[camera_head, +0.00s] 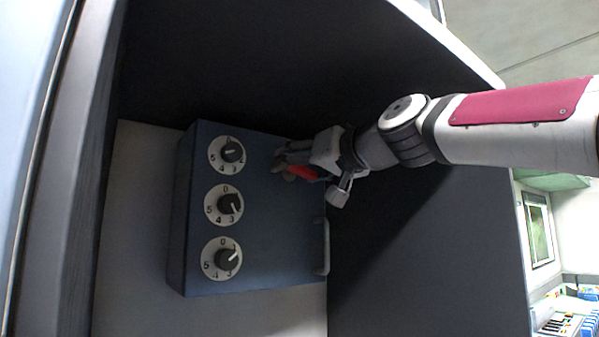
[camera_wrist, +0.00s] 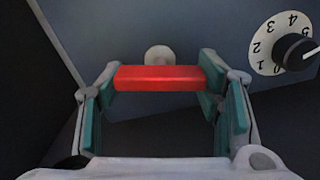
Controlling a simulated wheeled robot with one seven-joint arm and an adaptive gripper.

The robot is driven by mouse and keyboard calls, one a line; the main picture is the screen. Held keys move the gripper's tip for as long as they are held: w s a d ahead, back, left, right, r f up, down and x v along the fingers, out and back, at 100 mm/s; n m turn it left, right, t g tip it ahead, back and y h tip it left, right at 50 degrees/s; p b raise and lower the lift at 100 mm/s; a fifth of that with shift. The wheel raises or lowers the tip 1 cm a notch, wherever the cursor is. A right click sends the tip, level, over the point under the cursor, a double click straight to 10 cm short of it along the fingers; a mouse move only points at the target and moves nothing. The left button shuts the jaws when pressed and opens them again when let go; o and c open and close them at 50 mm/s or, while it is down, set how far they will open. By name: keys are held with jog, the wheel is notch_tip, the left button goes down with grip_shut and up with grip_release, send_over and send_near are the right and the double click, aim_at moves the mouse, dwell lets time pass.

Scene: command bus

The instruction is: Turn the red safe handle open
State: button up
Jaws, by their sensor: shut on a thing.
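The red safe handle (camera_wrist: 160,78) is a short bar on a round pale mount on the dark blue safe. In the wrist view it lies crosswise between the fingers of my gripper (camera_wrist: 160,92), with a finger at each end. In the head view, the red handle (camera_head: 302,173) shows partly beside my gripper (camera_head: 284,164), which hides the rest. The safe (camera_head: 285,240) has three numbered dials on its face, left of my gripper: the upper dial (camera_head: 232,152), the middle dial (camera_head: 229,204) and the lower dial (camera_head: 228,259).
The safe stands inside a dark, walled recess with a pale surface (camera_head: 135,220) beside it. A light bracket (camera_head: 321,247) is on the safe's right side. A dark panel (camera_head: 430,260) lies below my arm. Shelved items (camera_head: 570,322) are far off at lower right.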

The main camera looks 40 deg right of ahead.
jog(key=m, duration=0.3)
jog(key=shift+d+m+b, duration=0.1)
jog(key=shift+m+b, duration=0.2)
jog(key=shift+m, duration=0.1)
jog(key=m, duration=0.3)
jog(key=shift+f+m, duration=0.1)
jog(key=shift+m, duration=0.2)
jog(key=m, duration=0.3)
jog(key=shift+m, duration=0.3)
jog(key=shift+f+m+p, duration=0.1)
jog(key=shift+m+p, duration=0.5)
jog(key=shift+m, duration=1.2)
jog(key=o, duration=1.2)
jog(key=shift+c, duration=0.2)
